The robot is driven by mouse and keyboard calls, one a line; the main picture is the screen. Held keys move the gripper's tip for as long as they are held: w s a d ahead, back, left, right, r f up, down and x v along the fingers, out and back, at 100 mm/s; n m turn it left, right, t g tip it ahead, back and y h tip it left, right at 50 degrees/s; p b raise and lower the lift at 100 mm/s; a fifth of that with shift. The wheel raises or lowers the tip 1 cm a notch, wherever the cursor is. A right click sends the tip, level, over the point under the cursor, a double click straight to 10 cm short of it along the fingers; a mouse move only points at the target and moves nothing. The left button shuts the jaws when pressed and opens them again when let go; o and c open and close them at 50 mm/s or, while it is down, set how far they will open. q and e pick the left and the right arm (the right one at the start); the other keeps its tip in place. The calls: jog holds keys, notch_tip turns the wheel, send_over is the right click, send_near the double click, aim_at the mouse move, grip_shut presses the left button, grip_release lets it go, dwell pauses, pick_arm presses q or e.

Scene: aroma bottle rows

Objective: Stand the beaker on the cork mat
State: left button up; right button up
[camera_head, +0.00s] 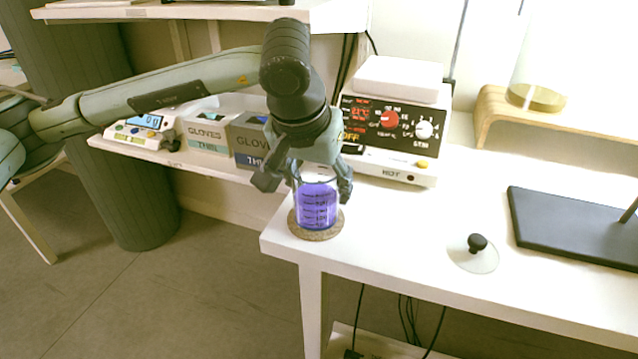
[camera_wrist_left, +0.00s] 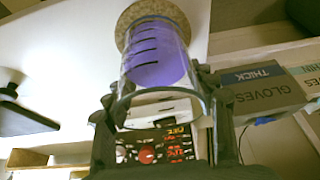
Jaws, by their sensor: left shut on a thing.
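The beaker (camera_head: 317,206) is clear glass with purple liquid and dark marks, upright at the left front corner of the white table. The round cork mat (camera_head: 314,236) lies directly under it. My left gripper (camera_head: 308,184) comes from above and is shut on the beaker, with a finger on either side near its rim. In the left wrist view, the beaker (camera_wrist_left: 155,62) overlaps the mat (camera_wrist_left: 181,13), its base within the mat's outline. I cannot tell whether the base touches the cork or hangs slightly above. My right gripper is not in view.
A hot plate stirrer (camera_head: 390,130) stands behind the beaker. Glove boxes (camera_head: 208,135) and a small scale (camera_head: 142,132) sit on the left surface. A glass lid with a black knob (camera_head: 477,244) and a dark stand base (camera_head: 575,228) lie right. The table between is clear.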

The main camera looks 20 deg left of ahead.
pick_arm(q)
jog(key=o, duration=1.3)
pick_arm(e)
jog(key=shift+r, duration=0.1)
pick_arm(q)
jog(key=shift+o, duration=0.2)
jog(key=shift+r+p, duration=0.3)
jog(key=shift+r, duration=0.2)
jog(key=v, duration=1.1)
jog(key=shift+s+r, duration=0.1)
jog(key=shift+s, duration=0.15)
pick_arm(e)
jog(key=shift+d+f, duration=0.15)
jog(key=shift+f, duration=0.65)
